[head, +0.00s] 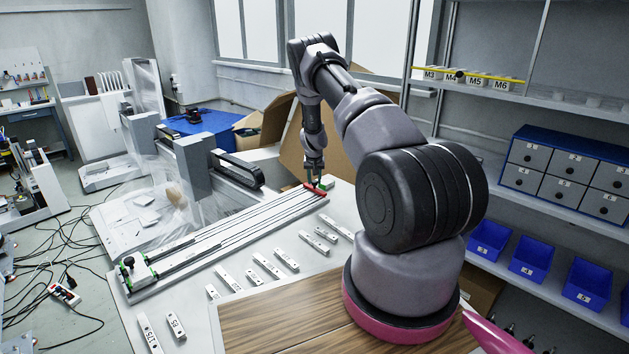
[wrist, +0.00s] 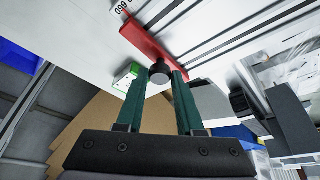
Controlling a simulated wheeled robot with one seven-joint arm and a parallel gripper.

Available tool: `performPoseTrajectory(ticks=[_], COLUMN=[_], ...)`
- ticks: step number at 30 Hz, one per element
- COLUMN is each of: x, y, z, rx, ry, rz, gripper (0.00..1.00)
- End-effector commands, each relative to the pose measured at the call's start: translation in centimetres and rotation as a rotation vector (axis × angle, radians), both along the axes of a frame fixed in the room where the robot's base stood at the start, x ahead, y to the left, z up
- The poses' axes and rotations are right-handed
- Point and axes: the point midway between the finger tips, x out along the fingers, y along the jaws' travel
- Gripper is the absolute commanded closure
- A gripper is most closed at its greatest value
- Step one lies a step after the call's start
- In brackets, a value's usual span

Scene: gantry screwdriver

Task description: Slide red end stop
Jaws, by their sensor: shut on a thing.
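The red end stop (head: 313,188) sits across the far end of the long rail track (head: 230,226) in the head view. In the wrist view the red end stop (wrist: 152,42) is a red bar with a round black knob (wrist: 159,72) at its near side. My gripper (head: 315,180) reaches down over that end. In the wrist view the green fingers of my gripper (wrist: 159,78) are closed on the black knob, one fingertip at each side. The knob's lower part is hidden.
A small green and white block (wrist: 126,76) stands close beside the left finger. Several numbered white bars (head: 267,266) lie on the white table near the track. An open cardboard box (head: 335,132) is behind my gripper. A gantry (head: 196,165) spans the track's left side.

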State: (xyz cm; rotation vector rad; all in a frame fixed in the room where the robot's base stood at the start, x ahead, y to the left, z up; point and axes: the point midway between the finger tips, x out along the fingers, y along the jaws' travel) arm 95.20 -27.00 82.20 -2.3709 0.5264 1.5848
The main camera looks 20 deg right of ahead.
Motion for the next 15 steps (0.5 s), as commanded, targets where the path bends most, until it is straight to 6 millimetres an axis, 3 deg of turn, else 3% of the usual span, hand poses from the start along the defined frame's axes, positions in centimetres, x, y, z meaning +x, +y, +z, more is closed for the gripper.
performPoseTrajectory(ticks=[5,8,15], x=[0.0,-0.3,-2.5], y=[0.1,1.2,7.2], z=[0.0,0.1,0.0], rx=[0.0,0.0,0.0], ry=[-0.001,0.0,0.001], rz=[0.0,0.002,0.006], gripper=[1.0,1.0,1.0])
